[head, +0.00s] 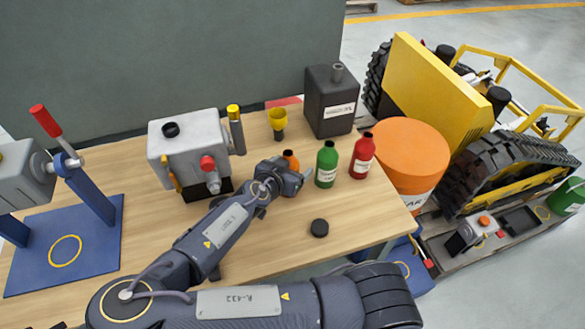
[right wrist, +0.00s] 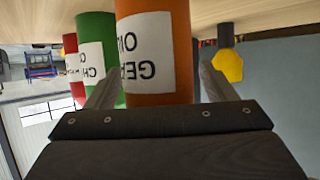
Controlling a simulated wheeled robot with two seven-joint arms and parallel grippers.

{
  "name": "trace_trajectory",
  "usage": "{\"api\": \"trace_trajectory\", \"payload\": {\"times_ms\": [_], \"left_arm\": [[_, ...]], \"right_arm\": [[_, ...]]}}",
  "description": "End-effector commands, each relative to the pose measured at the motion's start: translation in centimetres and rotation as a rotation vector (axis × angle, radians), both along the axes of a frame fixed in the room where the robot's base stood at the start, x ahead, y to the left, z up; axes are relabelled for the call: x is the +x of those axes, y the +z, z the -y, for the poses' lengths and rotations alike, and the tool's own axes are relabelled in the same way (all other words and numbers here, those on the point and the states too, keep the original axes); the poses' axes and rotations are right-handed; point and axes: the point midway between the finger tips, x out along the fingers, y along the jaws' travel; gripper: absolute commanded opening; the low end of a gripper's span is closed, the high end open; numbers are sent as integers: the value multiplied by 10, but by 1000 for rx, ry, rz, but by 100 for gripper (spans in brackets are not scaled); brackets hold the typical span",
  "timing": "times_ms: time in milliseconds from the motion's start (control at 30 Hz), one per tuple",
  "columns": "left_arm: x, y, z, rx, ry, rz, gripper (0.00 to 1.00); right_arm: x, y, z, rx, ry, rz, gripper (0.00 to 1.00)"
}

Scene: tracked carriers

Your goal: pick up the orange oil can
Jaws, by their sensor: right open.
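The orange oil can (head: 291,155) stands on the wooden bench, mostly hidden in the head view behind my right gripper (head: 290,179). In the right wrist view, which is upside down, the orange can (right wrist: 155,95) shows a white label with partly visible lettering. My right gripper (right wrist: 160,88) is open, with one finger on each side of the can and a gap visible at the right-hand finger. I cannot tell whether the left-hand finger touches it. My left gripper is not in view.
A green bottle (head: 326,166) stands close to the can, with a red bottle (head: 361,158) beyond. A yellow funnel (head: 278,118), dark canister (head: 331,102) and grey pump unit (head: 188,145) stand behind and left. A black cap (head: 319,228) lies in front on clear bench.

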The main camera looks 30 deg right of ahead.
Motion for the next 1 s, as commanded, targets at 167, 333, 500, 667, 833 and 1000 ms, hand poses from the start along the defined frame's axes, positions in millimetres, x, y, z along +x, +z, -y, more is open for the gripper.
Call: {"api": "trace_trajectory", "payload": {"times_ms": [167, 333, 500, 667, 833, 1000], "left_arm": [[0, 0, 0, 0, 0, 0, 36], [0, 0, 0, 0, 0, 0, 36], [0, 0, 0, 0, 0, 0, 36], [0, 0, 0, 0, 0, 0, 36], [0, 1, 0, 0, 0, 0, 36], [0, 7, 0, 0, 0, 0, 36]], "right_arm": [[0, 0, 0, 0, 0, 0, 71], [0, 0, 0, 0, 0, 0, 49], [0, 1, 0, 0, 0, 0, 26], [0, 1, 0, -1, 1, 1, 21], [1, 3, 1, 0, 0, 2, 21], [5, 11, 4, 1, 0, 1, 21]]}}
